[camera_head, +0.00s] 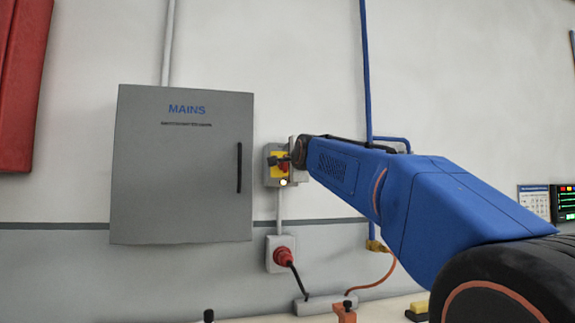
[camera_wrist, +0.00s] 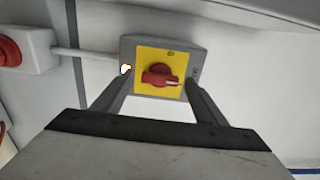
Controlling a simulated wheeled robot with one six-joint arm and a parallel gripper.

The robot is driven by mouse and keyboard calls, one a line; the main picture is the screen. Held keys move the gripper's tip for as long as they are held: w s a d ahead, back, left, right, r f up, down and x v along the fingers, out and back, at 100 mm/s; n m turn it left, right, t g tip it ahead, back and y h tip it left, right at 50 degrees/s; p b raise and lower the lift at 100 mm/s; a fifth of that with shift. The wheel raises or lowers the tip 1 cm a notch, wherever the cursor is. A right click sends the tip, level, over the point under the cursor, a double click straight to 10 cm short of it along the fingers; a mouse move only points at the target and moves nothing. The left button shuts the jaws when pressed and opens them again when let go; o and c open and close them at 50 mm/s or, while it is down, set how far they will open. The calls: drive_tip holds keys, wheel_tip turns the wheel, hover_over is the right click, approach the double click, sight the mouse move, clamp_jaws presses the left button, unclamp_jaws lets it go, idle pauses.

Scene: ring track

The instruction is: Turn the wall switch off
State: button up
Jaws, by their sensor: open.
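The wall switch is a grey box with a yellow plate (camera_wrist: 145,89) and a red rotary knob (camera_wrist: 160,75). In the wrist view the knob's bar lies roughly across the picture, with a pale mark at its right end. A small lamp (camera_wrist: 126,69) glows at the box's left edge. My gripper (camera_wrist: 158,80) is open, its two dark fingers either side of the knob, apart from it in the picture. Contact cannot be told. In the head view the switch (camera_head: 271,152) is partly hidden by my gripper (camera_head: 284,163), which reaches it from the right.
A grey MAINS cabinet (camera_head: 180,190) stands close left of the switch. A red plug and socket (camera_head: 281,254) sit below it, joined by a conduit. A blue pipe (camera_head: 366,80) runs down the wall behind my arm. A red panel (camera_head: 22,85) is at the far left.

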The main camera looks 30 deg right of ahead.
drive_tip(key=c, duration=1.1)
drive_tip(key=shift+o, duration=0.2)
drive_tip(key=shift+n, duration=0.3)
drive_tip(key=n, duration=0.9)
drive_tip(key=shift+f, duration=0.1)
drive_tip(key=n, duration=0.4)
drive_tip(key=shift+n, duration=2.1)
